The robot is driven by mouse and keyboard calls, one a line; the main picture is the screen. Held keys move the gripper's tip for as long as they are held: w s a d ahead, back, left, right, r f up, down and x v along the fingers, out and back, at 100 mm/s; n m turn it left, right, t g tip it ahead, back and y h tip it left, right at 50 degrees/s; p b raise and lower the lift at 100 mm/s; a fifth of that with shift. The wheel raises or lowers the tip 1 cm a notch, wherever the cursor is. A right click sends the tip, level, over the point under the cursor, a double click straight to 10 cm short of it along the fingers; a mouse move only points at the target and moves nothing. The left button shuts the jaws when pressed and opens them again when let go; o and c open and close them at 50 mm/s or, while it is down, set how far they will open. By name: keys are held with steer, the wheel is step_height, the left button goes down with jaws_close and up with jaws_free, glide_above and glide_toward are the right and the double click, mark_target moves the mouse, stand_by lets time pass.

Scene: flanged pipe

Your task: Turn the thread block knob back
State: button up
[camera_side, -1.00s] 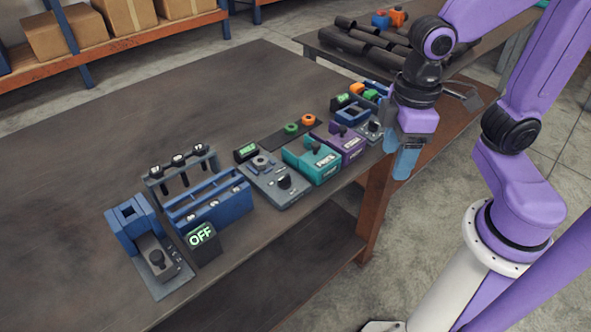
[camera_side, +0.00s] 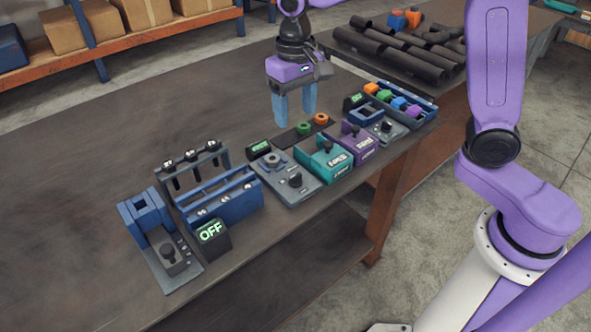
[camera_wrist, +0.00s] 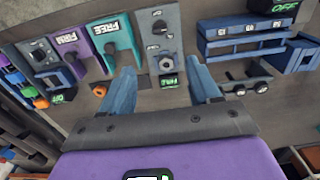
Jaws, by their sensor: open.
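No label names the thread block. A grey block with a round socket (camera_side: 272,160) and a black knob (camera_side: 295,180) stands mid-row, a small lit green sign (camera_side: 259,148) behind it. In the wrist view its black knob (camera_wrist: 160,27) is at the top and its socket (camera_wrist: 166,63) lies below, between my fingers in the picture. My gripper (camera_side: 295,118) is open and empty, fingers pointing down, above the table behind the row. It also shows in the wrist view (camera_wrist: 161,68). It touches no knob.
A teal block (camera_side: 325,160) and a purple block (camera_side: 357,142) stand right of the grey block. A blue rack (camera_side: 228,204), an OFF sign (camera_side: 211,232) and a blue clamp (camera_side: 146,212) stand left. The table behind is clear.

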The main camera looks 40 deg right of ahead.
mark_target(295, 175)
step_height(295, 175, down, 17)
steer(key=shift+f, duration=0.2)
stand_by(0.4)
steer(key=c, duration=1.1)
steer(key=shift+o, duration=0.3)
steer(key=shift+n, duration=0.3)
steer(key=n, duration=0.4)
steer(key=shift+n, duration=2.6)
